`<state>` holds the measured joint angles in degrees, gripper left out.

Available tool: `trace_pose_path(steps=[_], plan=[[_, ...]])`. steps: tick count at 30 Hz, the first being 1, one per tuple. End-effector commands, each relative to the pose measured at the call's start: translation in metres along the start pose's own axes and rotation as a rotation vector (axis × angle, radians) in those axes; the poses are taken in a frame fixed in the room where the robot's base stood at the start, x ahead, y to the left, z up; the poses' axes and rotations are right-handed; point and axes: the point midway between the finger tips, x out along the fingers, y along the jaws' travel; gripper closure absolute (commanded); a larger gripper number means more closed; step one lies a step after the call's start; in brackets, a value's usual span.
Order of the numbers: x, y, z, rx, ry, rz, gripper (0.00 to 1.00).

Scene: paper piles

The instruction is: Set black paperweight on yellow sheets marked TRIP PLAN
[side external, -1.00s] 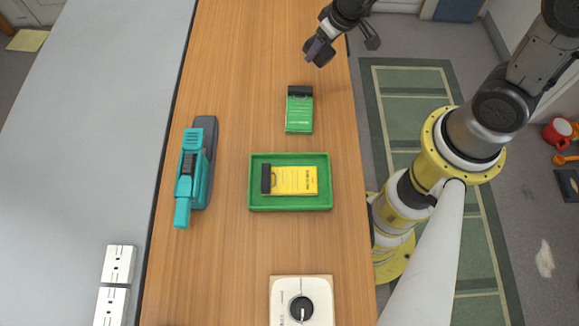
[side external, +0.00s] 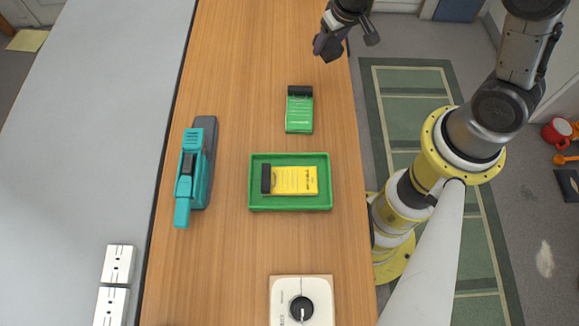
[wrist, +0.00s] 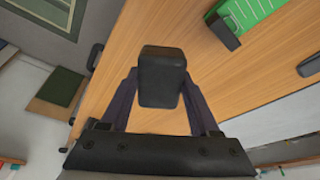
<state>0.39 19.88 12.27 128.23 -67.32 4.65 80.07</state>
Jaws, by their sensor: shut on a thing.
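My gripper (wrist: 160,95) is shut on a black paperweight (wrist: 161,72), a dark block between the two fingers in the wrist view. In the side view my gripper (side external: 328,46) is high at the top, over the right edge of the wooden table, away from the sheets. The yellow sheets (side external: 296,181) lie in a green tray (side external: 322,205) at the middle of the table. Their print is too small to read. A dark strip runs along their left end.
A green pad (side external: 299,113) with a dark top edge lies behind the tray. A teal device (side external: 188,185) on a dark base stands to the left. A white box with a black knob (side external: 302,308) is at the front. Bare wood (side external: 235,70) lies at the back.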

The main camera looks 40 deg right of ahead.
Motion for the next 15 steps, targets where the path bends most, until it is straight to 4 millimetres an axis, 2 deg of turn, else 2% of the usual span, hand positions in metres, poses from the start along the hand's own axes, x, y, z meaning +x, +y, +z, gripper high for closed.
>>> trace_pose_path(steps=[3,8,11,15], plan=[[-0.004,0.006,0.006,0.092,-0.01,0.029,1.0],[-0.015,0.006,0.025,0.251,-0.032,0.077,1.0],[-0.03,-0.002,0.047,0.383,-0.051,0.112,1.0],[-0.058,-0.023,0.092,0.557,-0.082,0.154,1.0]])
